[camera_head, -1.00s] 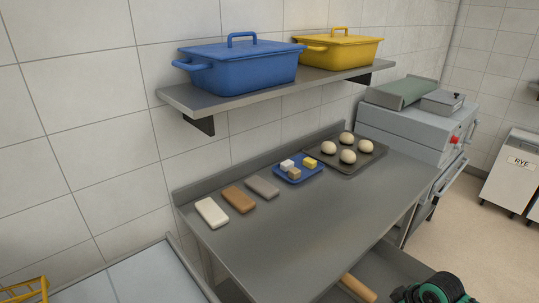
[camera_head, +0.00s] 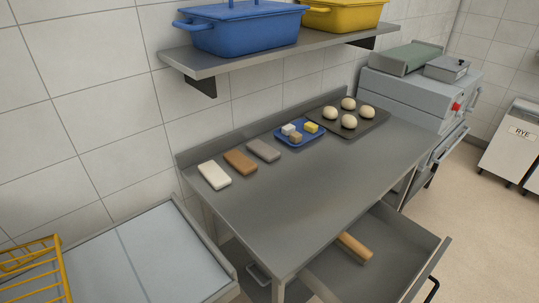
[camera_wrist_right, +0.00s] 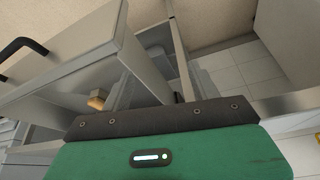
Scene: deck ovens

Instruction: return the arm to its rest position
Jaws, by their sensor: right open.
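My right gripper (camera_wrist_right: 155,118) shows in the right wrist view as a green body with a dark front strip and a small lit indicator. It is open, with nothing visible held in it. It has left the head view. My left gripper is in neither current view.
A blue tray (camera_head: 283,139), a dough tray (camera_head: 371,125) and several blocks lie on the table. A shelf (camera_head: 225,66) carries two lidded bins.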

